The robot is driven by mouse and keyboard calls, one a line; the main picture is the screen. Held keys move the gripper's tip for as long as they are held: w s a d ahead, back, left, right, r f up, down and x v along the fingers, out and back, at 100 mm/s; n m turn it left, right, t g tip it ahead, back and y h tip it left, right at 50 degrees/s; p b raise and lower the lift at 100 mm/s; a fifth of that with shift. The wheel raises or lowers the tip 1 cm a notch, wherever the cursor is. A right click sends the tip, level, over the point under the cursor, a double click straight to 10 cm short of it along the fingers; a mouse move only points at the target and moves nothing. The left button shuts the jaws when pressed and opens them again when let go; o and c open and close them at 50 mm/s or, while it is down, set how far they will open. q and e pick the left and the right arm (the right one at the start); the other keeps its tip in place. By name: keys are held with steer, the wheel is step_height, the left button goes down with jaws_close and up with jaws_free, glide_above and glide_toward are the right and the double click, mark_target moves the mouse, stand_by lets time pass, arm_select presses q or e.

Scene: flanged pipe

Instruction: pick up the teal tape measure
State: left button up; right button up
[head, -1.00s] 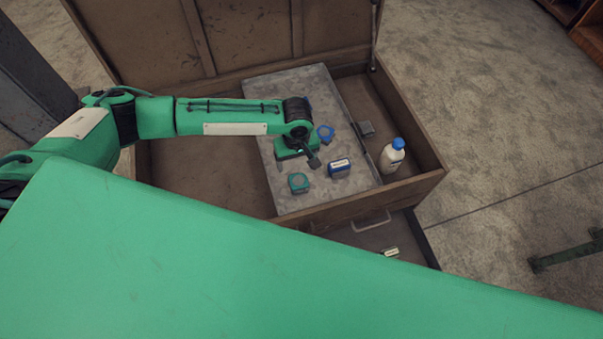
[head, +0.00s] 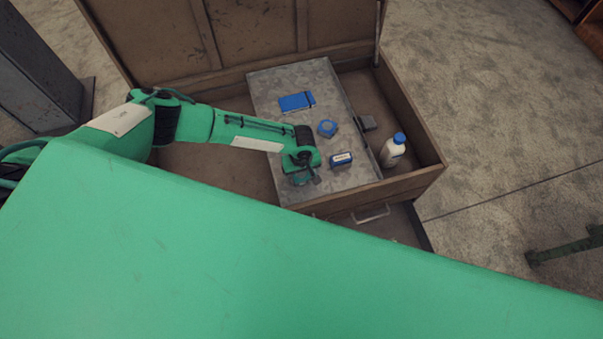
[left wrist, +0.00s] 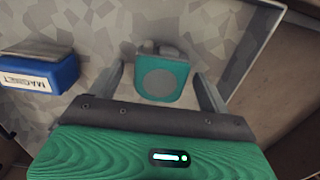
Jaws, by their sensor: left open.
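The teal tape measure (left wrist: 163,78) shows in the left wrist view, lying on the grey speckled panel, with a grey round-cornered face and a dark tab at its far end. My left gripper (left wrist: 160,86) is open, with one finger on each side of the tape measure; I cannot tell whether either touches it. In the head view my left gripper (head: 303,181) is over the front part of the panel and hides most or all of the tape measure. My right gripper is not in view.
The grey panel (head: 275,138) lies in an open wooden chest (head: 425,176). On it are a blue flat box (head: 297,102), a blue round-topped item (head: 327,128) and a blue-and-white box (head: 341,160), also beside my gripper (left wrist: 40,73). A white bottle (head: 393,152) stands right.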

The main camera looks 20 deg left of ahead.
arm_select(q)
steer(key=shift+f, duration=0.2)
steer(key=shift+c, duration=0.4)
steer(key=c, duration=1.1)
steer(key=shift+c, duration=0.3)
steer(key=shift+r, duration=0.1)
